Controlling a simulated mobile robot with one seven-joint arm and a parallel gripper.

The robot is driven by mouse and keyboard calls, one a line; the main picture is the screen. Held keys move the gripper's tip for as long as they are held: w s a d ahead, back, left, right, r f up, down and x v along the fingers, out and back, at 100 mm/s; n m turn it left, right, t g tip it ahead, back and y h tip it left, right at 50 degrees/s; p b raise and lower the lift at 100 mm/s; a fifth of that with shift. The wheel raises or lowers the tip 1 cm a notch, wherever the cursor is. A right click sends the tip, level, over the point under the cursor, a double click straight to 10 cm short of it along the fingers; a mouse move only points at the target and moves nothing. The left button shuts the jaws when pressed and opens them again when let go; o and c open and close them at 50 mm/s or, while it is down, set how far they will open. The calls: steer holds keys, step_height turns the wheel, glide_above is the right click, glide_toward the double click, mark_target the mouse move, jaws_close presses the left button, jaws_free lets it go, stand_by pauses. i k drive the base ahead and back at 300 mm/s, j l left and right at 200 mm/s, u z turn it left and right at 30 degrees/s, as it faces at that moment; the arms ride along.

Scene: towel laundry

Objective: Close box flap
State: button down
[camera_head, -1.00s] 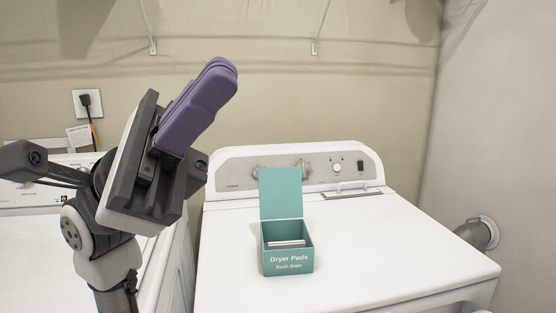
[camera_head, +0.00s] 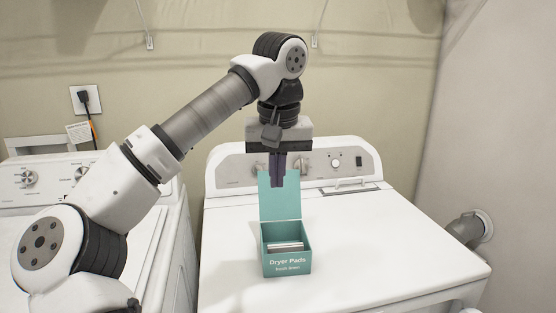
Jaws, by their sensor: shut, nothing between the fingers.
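A teal box (camera_head: 287,265) labelled "Dryer Pads" stands on top of the white dryer (camera_head: 370,240). Its flap (camera_head: 281,204) is up, standing upright at the back edge of the box. Pale sheets (camera_head: 287,247) show inside the open box. My gripper (camera_head: 278,184) points straight down with its purple fingers shut and empty. In the picture the fingertips overlap the upper part of the flap.
The dryer's control panel (camera_head: 337,162) rises along the back. A washer (camera_head: 60,175) stands at the left, partly hidden by my arm. A wall outlet with a plug (camera_head: 84,99) is above it. A vent pipe (camera_head: 467,227) is at the right wall. The dryer top around the box is clear.

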mark_target(277, 203)
steer(key=i, duration=0.9)
